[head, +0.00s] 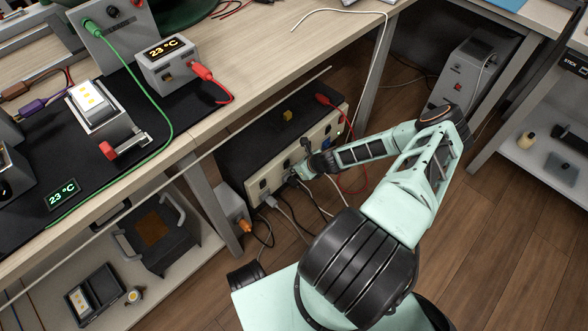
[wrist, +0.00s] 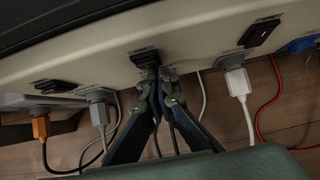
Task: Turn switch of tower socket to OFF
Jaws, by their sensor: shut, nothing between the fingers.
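The tower socket (head: 262,178) is a long black box with a cream front panel, under the workbench in the head view. Its cream panel (wrist: 200,50) fills the upper part of the wrist view. Black switches sit along it: one at left (wrist: 55,87), one in the middle (wrist: 144,57) and one at right (wrist: 258,32). My gripper (wrist: 162,74) is shut and empty, its tips at the lower edge of the middle switch; I cannot tell whether they touch it. In the head view my gripper (head: 297,174) is at the panel. The switch positions are not readable.
Near my fingers are a grey plug (wrist: 98,112), an orange plug (wrist: 41,128) and a white plug (wrist: 238,80), with cables hanging down. A red cable (wrist: 268,105) hangs at right. The workbench top (head: 260,50) overhangs behind. A grey box (head: 232,208) stands beside the tower socket.

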